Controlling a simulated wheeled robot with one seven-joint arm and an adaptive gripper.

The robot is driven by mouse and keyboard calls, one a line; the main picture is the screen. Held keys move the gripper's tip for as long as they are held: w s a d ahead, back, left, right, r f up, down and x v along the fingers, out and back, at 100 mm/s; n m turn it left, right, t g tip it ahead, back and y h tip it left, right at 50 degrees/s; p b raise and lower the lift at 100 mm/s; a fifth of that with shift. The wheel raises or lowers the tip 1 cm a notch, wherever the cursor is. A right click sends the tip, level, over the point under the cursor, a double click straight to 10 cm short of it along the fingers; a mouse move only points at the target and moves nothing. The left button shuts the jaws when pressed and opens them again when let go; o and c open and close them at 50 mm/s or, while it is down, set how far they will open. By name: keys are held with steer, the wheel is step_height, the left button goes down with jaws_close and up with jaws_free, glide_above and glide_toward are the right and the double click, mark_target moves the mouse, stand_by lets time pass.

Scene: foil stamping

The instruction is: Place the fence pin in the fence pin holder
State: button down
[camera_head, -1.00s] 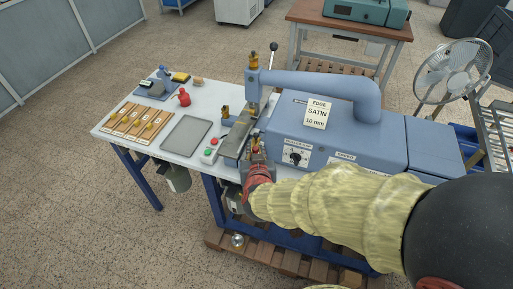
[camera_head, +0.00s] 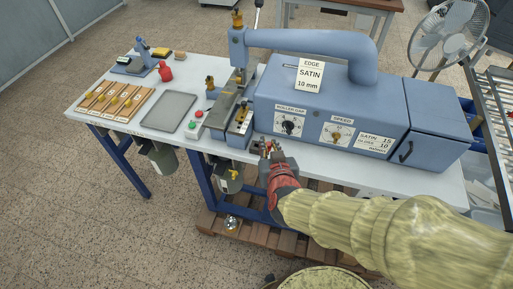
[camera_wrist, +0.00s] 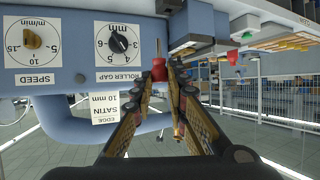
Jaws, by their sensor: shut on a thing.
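My gripper (camera_head: 268,149) is in front of the blue machine's roller gap dial, near the front edge of the white table. The wrist view shows its fingertips (camera_wrist: 160,72) closed around a small red-headed pin with a thin shaft, which I take for the fence pin (camera_wrist: 158,69). The shaft points away from the fingers. In the head view the pin is too small to make out clearly. The fence pin holder cannot be identified for certain; a small block with yellow and dark marks (camera_head: 241,121) stands on the machine bed, left of my gripper.
The blue machine (camera_head: 330,105) fills the table's right part. Bins hang under the table's front edge.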

steer(key=w+a+f+b, duration=0.1)
steer(key=w+f, duration=0.1)
steer(key=w, duration=0.1)
steer(key=w+f+b, duration=0.2)
steer(key=w+f, duration=0.1)
steer(key=w, duration=0.1)
steer(key=w+a+f+b, duration=0.1)
steer(key=w+f, duration=0.2)
steer(key=w, duration=0.1)
steer(key=shift+a+f, duration=0.15)
steer(key=shift+a, duration=0.2)
steer(key=shift+w+f+b, duration=0.2)
steer(key=shift+f+b, duration=0.15)
steer(key=shift+b, duration=0.05)
steer(key=shift+w+a+f+b, duration=0.15)
steer(key=shift+f+b, duration=0.15)
steer(key=shift+f, duration=0.55)
steer(key=shift+w+d+f+b, duration=0.1)
steer(key=shift+f+b, duration=0.2)
steer(key=shift+f, duration=0.55)
steer(key=shift+f, duration=0.2)
steer(key=c, duration=2)
jaws_free()
steer(key=shift+c, duration=0.2)
steer(key=shift+r, duration=0.1)
